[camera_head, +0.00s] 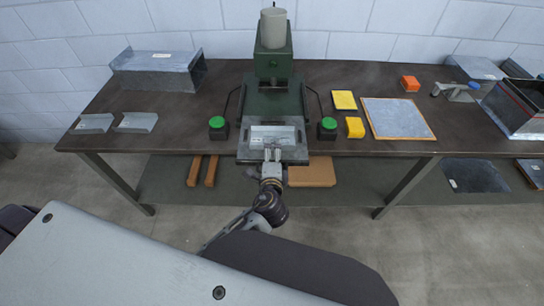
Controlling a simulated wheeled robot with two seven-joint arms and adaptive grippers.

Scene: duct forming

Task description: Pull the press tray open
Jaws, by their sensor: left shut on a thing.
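The green press (272,62) stands at the back middle of the dark workbench. Its grey press tray (295,153) sticks out at the bench's front edge, below the press. A light metal piece (272,133) lies in the tray. My left gripper (272,156) is at the middle of the tray's front edge, shut on the tray's front; its fingertips are small here and partly hard to make out. My right gripper does not show.
Green-topped buttons (217,123) (328,124) stand on both sides of the tray. A metal duct (157,66) and two small metal pieces (95,123) lie to the left. Yellow blocks (344,99), a framed sheet (397,118) and an orange block (410,84) lie to the right.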

